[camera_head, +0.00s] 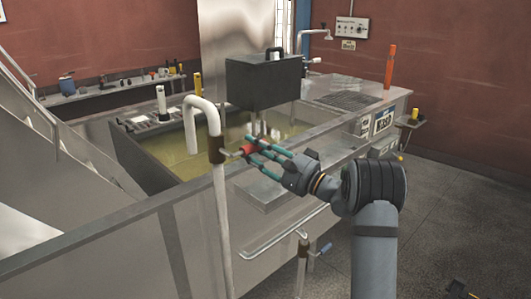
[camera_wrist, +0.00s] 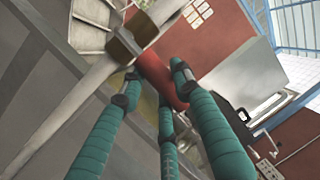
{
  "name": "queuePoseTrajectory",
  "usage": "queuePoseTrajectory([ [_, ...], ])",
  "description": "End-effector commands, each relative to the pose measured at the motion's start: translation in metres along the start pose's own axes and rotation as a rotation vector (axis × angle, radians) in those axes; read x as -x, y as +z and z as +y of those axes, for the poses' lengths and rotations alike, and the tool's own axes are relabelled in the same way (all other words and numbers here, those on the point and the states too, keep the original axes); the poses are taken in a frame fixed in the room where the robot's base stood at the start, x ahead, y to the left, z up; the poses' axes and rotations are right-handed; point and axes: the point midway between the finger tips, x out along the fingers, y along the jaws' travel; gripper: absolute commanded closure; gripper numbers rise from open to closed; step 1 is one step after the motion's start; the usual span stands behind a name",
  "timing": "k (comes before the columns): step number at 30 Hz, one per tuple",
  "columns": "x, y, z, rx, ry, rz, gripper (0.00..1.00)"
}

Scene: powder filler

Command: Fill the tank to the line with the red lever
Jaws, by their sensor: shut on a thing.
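The red lever (camera_head: 249,148) sticks out from a brown valve (camera_head: 216,149) on a white pipe (camera_head: 223,205) at the tank's near wall. The pipe's bent spout (camera_head: 201,101) points down into the tank (camera_head: 137,155), which holds murky yellow-green liquid (camera_head: 185,160). My gripper (camera_head: 254,150) is shut on the red lever, with its teal fingers around it. In the wrist view, the lever (camera_wrist: 163,80) lies between the fingertips of my gripper (camera_wrist: 153,86), next to the valve (camera_wrist: 132,45). I cannot make out a fill line.
A dark box (camera_head: 264,80) with a handle stands above the tank behind my gripper. An orange post (camera_head: 390,66) stands on the counter at the right. The floor (camera_head: 450,220) at right is mostly open.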

Motion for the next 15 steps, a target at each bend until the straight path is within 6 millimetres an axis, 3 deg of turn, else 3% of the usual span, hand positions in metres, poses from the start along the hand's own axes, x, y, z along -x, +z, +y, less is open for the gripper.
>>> queuePoseTrajectory([
  [11, -0.0001, -0.0002, 0.0005, -0.017, -0.003, 0.004, 1.00],
  [12, -0.0001, -0.0001, 0.0005, -0.017, -0.003, 0.004, 0.67],
  [15, -0.0002, 0.0000, 0.0006, -0.015, -0.003, 0.003, 0.62],
])
